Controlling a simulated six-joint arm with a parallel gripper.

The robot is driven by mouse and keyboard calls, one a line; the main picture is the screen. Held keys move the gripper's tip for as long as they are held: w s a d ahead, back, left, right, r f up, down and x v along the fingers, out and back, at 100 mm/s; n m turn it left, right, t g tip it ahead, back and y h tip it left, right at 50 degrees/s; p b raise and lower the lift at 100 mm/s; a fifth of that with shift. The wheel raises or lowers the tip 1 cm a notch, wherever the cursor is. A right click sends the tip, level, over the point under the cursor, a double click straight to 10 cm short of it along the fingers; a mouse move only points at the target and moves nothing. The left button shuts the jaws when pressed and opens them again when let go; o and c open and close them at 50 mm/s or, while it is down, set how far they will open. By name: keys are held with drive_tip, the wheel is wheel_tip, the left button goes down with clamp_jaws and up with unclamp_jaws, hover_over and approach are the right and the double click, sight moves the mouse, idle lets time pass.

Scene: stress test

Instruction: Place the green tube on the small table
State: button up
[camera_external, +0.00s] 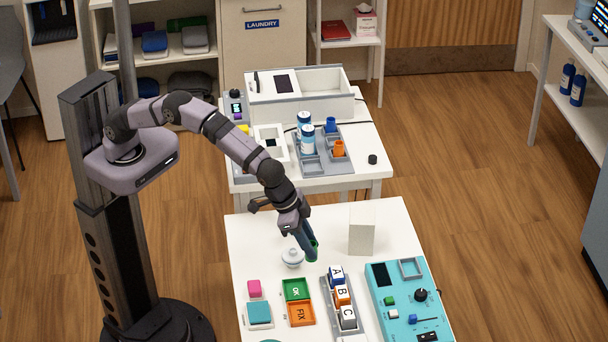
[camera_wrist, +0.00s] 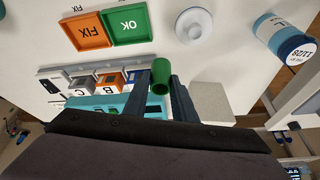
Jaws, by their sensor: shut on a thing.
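The green tube (camera_external: 313,250) is between the fingers of my gripper (camera_external: 304,240), above the front white table (camera_external: 245,232). A second white table (camera_external: 365,140) stands behind the front one. I cannot tell from the pictures which is the small table.
Green OK and orange FIX trays (camera_external: 301,313), a lettered block rack (camera_external: 342,297) and a teal panel (camera_external: 402,300) fill the front. Bottles (camera_external: 308,138) stand on the rear table.

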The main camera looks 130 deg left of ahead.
sight(306, 257)
drive_tip(key=shift+f+p, duration=0.85)
drive_tip(key=shift+f, duration=2.55)
drive_tip(key=shift+f, duration=0.15)
drive_tip(key=o, duration=1)
drive_tip(key=shift+r, duration=0.2)
drive_tip(key=b+v, duration=0.2)
drive_tip(key=v, duration=1)
drive_tip(key=shift+a+b, duration=0.1)
drive_tip(key=shift+b, duration=0.3)
